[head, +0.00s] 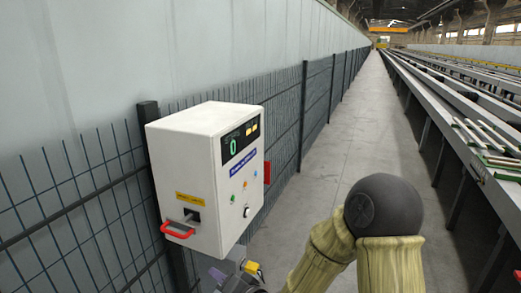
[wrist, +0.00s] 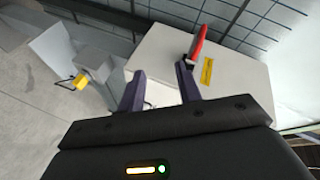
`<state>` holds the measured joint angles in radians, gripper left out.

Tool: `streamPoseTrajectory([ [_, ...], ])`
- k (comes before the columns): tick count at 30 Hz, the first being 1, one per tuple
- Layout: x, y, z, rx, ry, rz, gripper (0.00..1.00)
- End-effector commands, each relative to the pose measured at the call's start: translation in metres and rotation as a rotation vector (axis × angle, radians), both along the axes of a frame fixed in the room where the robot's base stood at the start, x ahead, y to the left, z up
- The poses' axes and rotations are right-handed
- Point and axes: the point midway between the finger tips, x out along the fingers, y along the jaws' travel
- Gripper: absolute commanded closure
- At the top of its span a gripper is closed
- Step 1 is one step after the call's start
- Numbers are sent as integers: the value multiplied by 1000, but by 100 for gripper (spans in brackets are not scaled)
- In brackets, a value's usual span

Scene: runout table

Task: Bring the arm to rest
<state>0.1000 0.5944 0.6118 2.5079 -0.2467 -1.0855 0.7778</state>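My gripper (wrist: 159,76) shows in the wrist view with its two dark purple fingers spread apart and nothing visible between them. The beige control box (wrist: 225,85) lies beyond the fingertips, with its red handle (wrist: 199,42) past the right finger. In the head view, the box (head: 188,160) hangs on the fence, with a green 0 on its display and the red handle (head: 177,232) low on its left face. Only a small part of my gripper shows at the bottom edge, below the box. My arm, with a dark round joint and beige sleeves, fills the bottom middle.
A dark mesh fence (head: 80,215) runs along the pale wall at left. A grey unit (wrist: 98,70) with a yellow part stands left of the fingers in the wrist view. The runout table (head: 450,130) carries bars at right. The walkway (head: 345,140) between is clear.

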Motion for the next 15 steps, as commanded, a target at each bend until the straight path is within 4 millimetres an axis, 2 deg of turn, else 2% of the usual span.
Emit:
streamPoseTrajectory([
  [1,1,-13,6,-99,1,-4,66],
  [8,-4,-87,4,-525,84,-9,66],
  [15,-36,-170,26,-851,251,11,66],
])
